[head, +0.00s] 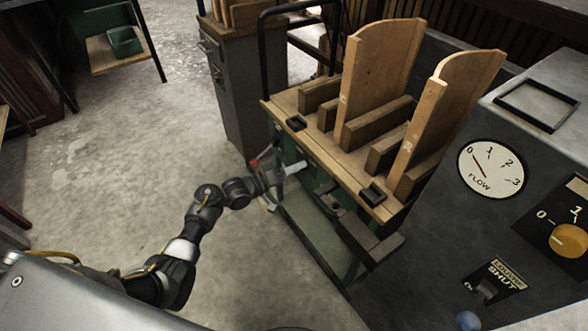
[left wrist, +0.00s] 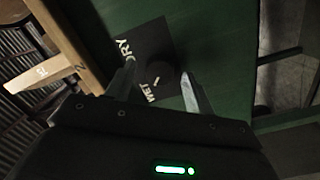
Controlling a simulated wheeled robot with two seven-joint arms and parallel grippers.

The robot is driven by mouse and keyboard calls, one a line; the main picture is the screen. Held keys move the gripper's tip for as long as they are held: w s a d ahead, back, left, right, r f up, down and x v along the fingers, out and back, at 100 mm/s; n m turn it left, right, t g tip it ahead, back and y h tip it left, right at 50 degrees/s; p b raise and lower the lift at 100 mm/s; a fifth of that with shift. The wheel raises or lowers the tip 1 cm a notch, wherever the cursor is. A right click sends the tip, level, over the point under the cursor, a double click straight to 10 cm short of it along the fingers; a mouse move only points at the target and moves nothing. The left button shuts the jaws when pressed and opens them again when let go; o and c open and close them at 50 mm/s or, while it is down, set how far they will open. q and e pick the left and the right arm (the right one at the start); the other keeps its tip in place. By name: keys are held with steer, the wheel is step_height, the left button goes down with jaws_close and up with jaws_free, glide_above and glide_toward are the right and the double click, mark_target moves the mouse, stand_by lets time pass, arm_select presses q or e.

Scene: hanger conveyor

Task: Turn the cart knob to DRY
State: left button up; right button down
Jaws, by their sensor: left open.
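The dark round cart knob (left wrist: 163,77) shows in the left wrist view on a black plate (left wrist: 145,50) on the cart's green panel. The plate carries the words DRY and WET. A short pale mark shows by the knob near WET; its exact heading is hard to tell. My left gripper (left wrist: 158,84) is open, with one finger on each side of the knob in that view. Whether the fingers touch it, I cannot tell. In the head view the left gripper (head: 290,171) is at the cart's near side, where the knob cannot be made out. My right gripper is not in view.
The wood-topped cart (head: 285,100) holds upright wooden boards (head: 378,75) in slots. A grey control cabinet (head: 425,230) with a FLOW dial (head: 491,169) and a yellow knob (head: 569,241) stands to the right. Floor (head: 110,170) is clear on the left.

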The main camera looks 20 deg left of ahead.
arm_select(q)
steer(key=shift+c, duration=0.4)
steer(key=c, duration=0.9)
